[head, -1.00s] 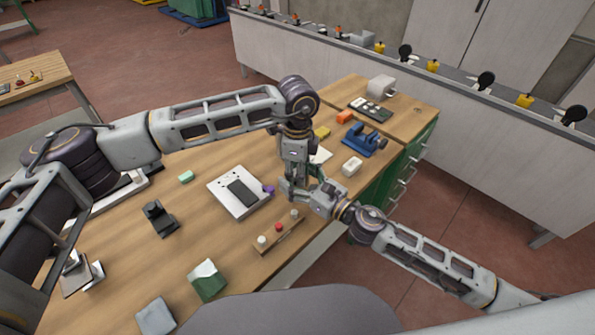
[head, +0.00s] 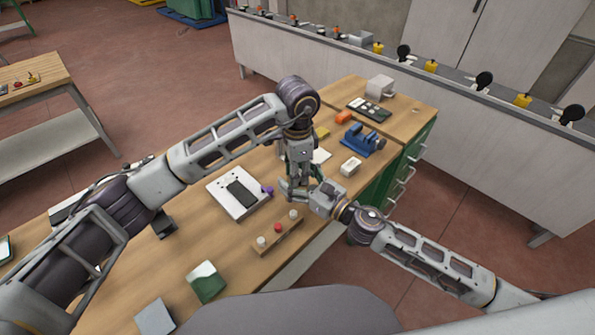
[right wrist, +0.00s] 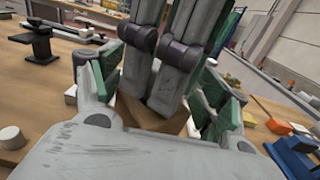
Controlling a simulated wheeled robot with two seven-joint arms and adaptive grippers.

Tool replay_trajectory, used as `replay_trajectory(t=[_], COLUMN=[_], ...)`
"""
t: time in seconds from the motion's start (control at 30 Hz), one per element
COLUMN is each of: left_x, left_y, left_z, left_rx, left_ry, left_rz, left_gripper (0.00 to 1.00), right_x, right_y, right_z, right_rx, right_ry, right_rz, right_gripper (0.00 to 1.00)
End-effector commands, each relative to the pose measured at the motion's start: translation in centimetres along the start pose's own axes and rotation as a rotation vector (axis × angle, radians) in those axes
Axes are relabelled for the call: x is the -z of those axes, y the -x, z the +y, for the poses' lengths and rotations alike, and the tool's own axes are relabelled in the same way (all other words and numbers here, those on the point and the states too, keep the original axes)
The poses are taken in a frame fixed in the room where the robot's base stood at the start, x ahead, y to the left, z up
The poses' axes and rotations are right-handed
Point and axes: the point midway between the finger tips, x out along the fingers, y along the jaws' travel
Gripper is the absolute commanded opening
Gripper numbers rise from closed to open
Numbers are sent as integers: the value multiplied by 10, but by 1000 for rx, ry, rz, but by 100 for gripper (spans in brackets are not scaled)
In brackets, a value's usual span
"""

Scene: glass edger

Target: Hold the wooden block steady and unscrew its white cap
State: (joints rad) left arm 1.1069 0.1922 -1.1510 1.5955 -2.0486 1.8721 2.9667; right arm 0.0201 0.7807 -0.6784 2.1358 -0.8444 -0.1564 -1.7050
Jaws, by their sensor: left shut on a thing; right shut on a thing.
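The wooden block (right wrist: 150,117) shows as a brown patch between the green-padded fingers of my right gripper (right wrist: 163,95) in the right wrist view. My right gripper is shut on it. My left gripper (head: 292,188) points down from above, and its fingers stand over the block, in front of the right wrist camera. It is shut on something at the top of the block. The white cap is hidden by the left fingers, so I cannot see its thread or whether it has lifted. In the head view the two grippers meet and hide the block.
A wooden strip with red and white knobs (head: 267,243) lies close in front of the grippers. A white tray with a dark slab (head: 217,187) is to the left. A blue vise (head: 362,141) and a white block (head: 350,166) stand to the right. The table's front edge is near.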

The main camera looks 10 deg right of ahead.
Motion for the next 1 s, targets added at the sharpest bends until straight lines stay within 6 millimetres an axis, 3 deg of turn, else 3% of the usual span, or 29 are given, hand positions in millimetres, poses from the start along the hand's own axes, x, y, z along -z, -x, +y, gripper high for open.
replay_trajectory(t=[0.03,0.5,0.53,0.67,1.0], left_x=[7,2,2,1,-1], left_y=[2,1,1,0,0], left_z=[5,2,2,1,0], left_rx=[-7,-7,-7,-7,-7], left_ry=[4,48,48,49,53], left_rz=[21,13,12,9,4], left_gripper=[2,2,33,49,52], right_x=[0,0,0,0,0], right_y=[0,0,0,0,0], right_z=[7,6,6,5,3], right_rx=[-14,-12,-12,-10,-6], right_ry=[-9,-7,-7,-5,-3], right_rz=[-2,-2,-2,-1,-1], right_gripper=[8,8,8,8,8])
